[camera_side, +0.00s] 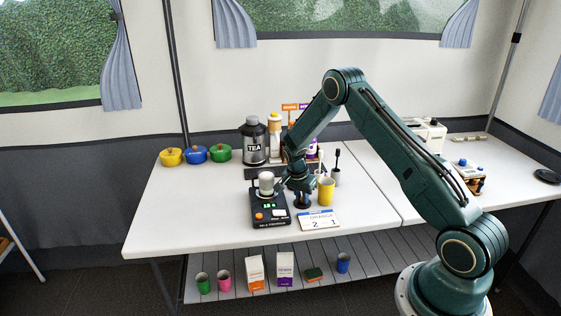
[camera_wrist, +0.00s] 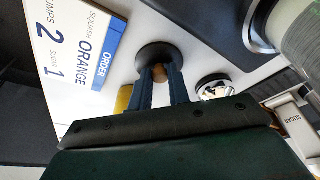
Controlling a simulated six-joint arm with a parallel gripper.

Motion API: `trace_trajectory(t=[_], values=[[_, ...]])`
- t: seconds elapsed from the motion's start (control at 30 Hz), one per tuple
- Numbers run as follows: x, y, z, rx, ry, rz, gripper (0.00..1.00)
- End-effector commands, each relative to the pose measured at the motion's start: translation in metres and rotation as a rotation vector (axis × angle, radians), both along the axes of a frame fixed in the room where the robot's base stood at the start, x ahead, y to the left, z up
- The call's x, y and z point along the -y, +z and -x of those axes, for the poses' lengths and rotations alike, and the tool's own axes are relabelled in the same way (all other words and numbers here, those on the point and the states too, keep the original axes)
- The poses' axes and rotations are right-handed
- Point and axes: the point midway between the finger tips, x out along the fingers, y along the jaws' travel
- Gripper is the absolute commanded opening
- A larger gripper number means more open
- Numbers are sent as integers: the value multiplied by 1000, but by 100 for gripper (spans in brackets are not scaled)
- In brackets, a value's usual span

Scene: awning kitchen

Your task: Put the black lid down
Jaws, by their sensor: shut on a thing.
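My gripper (camera_side: 301,187) points down over the white table, between a black device and a yellow cup. In the wrist view its two fingers (camera_wrist: 157,82) are closed on the small brown knob (camera_wrist: 161,74) of the black lid (camera_wrist: 155,53). The lid is a round dark disc, flat side down. In the side view the lid (camera_side: 302,204) shows as a small dark shape at the fingertips, close to the tabletop. I cannot tell whether it touches the table.
The black device (camera_side: 270,212) with a pale cylinder (camera_side: 266,181) stands left of my gripper. The yellow cup (camera_side: 326,192) stands close on the right. An order card (camera_side: 319,220) lies in front. The table's left front is clear.

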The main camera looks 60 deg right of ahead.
Motion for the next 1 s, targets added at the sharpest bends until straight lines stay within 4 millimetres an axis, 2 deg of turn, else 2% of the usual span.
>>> trace_trajectory(t=[0.27,0.3,0.4,0.77,1.0], values=[[0,-2,0,0,0,0,0],[0,-2,0,1,0,1,22],[0,-2,0,1,0,0,40],[0,-1,0,0,0,0,40],[-3,13,-1,3,1,2,40]])
